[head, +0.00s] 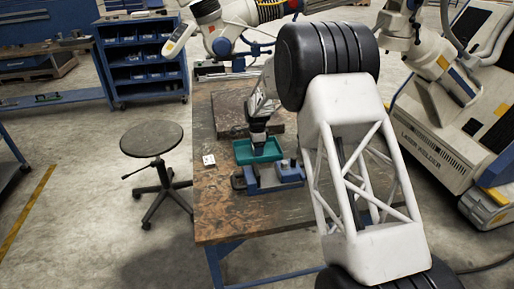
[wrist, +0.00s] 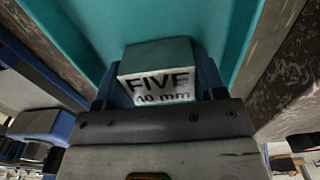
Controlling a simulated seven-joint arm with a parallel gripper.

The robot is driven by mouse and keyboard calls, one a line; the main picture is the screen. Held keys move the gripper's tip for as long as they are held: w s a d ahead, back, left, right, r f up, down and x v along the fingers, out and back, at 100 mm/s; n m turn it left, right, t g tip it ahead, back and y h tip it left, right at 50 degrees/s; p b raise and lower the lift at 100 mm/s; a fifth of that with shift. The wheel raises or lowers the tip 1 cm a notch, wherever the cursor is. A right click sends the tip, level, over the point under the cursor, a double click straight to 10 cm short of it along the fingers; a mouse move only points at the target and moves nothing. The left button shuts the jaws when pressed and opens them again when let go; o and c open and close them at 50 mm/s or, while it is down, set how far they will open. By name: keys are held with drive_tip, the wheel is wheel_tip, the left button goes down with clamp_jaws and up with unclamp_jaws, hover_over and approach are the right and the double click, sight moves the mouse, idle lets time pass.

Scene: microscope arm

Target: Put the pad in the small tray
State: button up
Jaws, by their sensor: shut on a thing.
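The small tray (head: 243,157) is teal and shallow, and lies on the workbench in the head view. Its teal floor (wrist: 85,25) fills much of the wrist view. My gripper (head: 258,146) points down over the tray. In the wrist view my gripper (wrist: 160,90) is shut on the pad (wrist: 158,72), a grey-green block with a pale face lettered "FIVE" and "mm". The pad sits between the two fingers with the tray behind it. Whether it touches the tray floor I cannot tell. In the head view the gripper hides the pad.
A blue vise-like fixture (head: 270,178) stands just in front of the tray on the worn workbench (head: 225,220). A dark plate (head: 232,108) lies behind the tray. A small white item (head: 209,160) lies left of it. The bench's front left is clear. A stool (head: 152,140) stands left.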

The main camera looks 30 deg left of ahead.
drive_tip(key=o, duration=1.5)
drive_tip(key=shift+f, duration=0.15)
wheel_tip(320, 180, up, 12)
drive_tip(key=shift+r, duration=0.15)
idle(0.6)
